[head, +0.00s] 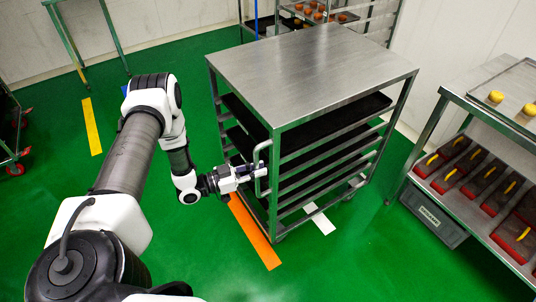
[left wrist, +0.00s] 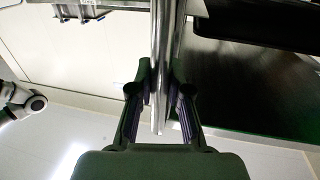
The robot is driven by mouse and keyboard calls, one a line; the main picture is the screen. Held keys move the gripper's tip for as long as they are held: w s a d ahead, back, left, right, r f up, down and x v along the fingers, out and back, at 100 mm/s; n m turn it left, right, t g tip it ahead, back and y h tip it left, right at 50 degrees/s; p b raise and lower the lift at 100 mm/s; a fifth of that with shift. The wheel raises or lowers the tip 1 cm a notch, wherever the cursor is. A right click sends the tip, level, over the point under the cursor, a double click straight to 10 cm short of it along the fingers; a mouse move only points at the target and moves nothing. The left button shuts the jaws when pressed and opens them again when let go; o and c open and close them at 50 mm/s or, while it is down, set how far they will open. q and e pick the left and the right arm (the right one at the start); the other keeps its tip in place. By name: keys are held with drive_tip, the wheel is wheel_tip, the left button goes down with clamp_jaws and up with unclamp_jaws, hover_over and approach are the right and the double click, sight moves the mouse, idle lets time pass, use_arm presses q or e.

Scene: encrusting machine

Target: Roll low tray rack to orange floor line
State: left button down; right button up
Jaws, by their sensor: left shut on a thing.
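The low tray rack (head: 310,70) is a steel frame with a flat top and several dark trays on its rails, in the middle of the head view. The orange floor line (head: 254,232) runs along the green floor at the rack's near left side, and its upper part is hidden by my arm and the rack. My left gripper (head: 258,172) is shut on the rack's vertical handle (head: 265,152). In the left wrist view, the gripper (left wrist: 160,95) closes its two fingers around the shiny handle bar (left wrist: 161,40). My right gripper is not in view.
A steel table (head: 440,105) with dark red-edged items on its shelf and a grey bin (head: 433,217) stand close on the right. White floor tape (head: 319,219) lies by the rack. Another rack (head: 345,17) stands behind. Green floor is open at the front.

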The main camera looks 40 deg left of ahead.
use_arm(q)
drive_tip(key=shift+s+a, duration=0.25)
drive_tip(key=shift+s, duration=0.25)
drive_tip(key=c, duration=1.1)
unclamp_jaws()
drive_tip(key=v, duration=1.2)
